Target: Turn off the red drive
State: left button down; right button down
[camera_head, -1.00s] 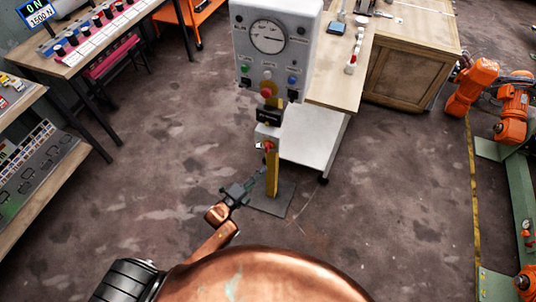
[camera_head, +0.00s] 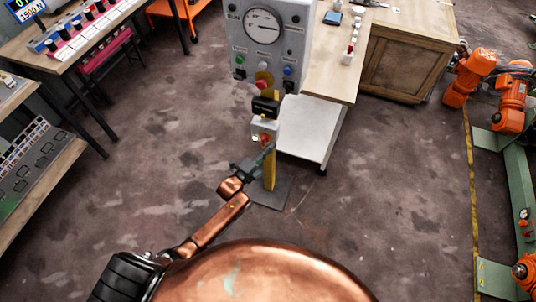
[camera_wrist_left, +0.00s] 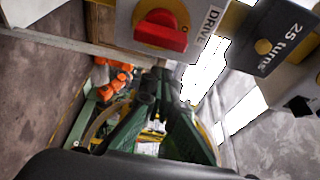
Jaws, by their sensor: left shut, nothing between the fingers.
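The red drive switch (camera_head: 265,138) is a red knob on a yellow plate, on a small grey box low on the yellow post. In the left wrist view the red knob (camera_wrist_left: 161,32) is at the top, its bar roughly across the picture, beside the word DRIVE. My left gripper (camera_head: 267,152) is shut and empty, just below the switch in the head view. In the left wrist view its green fingers (camera_wrist_left: 155,82) come together below the knob. I cannot tell whether the fingertips touch it. My right gripper is not in view.
A black "25 turns" block (camera_wrist_left: 275,38) sits beside the drive box. Above it on the post is a grey control panel (camera_head: 265,50) with a dial and buttons. A wooden bench (camera_head: 327,75) stands close on the right. The floor (camera_head: 390,190) at right is clear.

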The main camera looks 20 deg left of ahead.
pick_arm(q)
jog(key=shift+a, duration=1.35)
jog(key=shift+s+a, duration=0.1)
jog(key=shift+a, duration=0.05)
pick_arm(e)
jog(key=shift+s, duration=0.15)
pick_arm(q)
jog(key=shift+n, duration=0.4)
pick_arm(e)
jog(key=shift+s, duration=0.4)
